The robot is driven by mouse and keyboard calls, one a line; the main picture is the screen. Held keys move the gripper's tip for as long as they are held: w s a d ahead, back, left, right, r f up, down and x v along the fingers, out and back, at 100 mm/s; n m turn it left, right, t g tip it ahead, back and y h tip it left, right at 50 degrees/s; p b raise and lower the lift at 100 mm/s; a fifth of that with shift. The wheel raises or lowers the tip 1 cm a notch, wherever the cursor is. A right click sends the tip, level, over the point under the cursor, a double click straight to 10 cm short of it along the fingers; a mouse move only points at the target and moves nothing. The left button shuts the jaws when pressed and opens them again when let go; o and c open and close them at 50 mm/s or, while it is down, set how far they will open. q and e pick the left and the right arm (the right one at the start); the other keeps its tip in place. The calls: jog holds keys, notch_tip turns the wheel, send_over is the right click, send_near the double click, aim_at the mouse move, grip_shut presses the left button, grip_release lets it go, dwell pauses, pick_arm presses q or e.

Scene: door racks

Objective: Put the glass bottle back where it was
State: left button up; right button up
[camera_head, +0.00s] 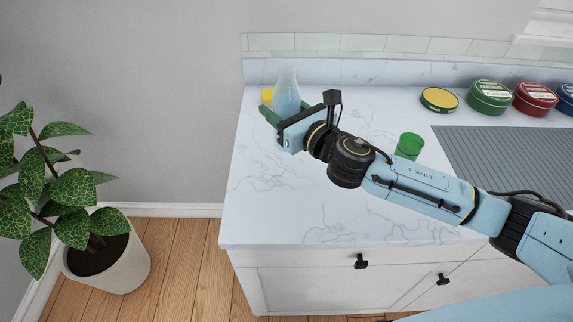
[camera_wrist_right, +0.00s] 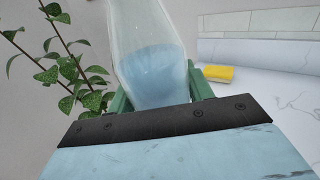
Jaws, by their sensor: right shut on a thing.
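The glass bottle (camera_head: 286,92) is clear with pale blue in its lower part. It stands near the back left corner of the marble counter in the head view. My right gripper (camera_head: 278,113) is shut on the bottle low on its body, with a green finger on each side. In the right wrist view the bottle (camera_wrist_right: 150,60) sits between the green fingers of my right gripper (camera_wrist_right: 160,92) and looks slightly tilted. Its base is hidden behind the gripper, so I cannot tell whether it touches the counter. My left gripper is not in view.
A yellow block (camera_head: 267,95) lies just left of the bottle; it also shows in the wrist view (camera_wrist_right: 219,73). A green cup (camera_head: 409,146) stands behind my forearm. Several round tins, including a yellow one (camera_head: 439,100), line the back right. A potted plant (camera_head: 108,262) stands left of the counter.

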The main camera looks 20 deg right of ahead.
jog(key=shift+w+r, duration=0.3)
jog(key=shift+r, duration=0.1)
jog(key=shift+w+f, duration=0.1)
notch_tip(320, 180, down, 6)
jog(key=shift+f+b, duration=0.15)
jog(key=shift+b, duration=1.05)
jog(key=shift+f+b, duration=0.7)
jog(key=shift+f, duration=1)
jog(key=shift+f, duration=0.1)
jog(key=shift+f, duration=0.1)
jog(key=o, duration=1.3)
jog(key=shift+o, duration=0.2)
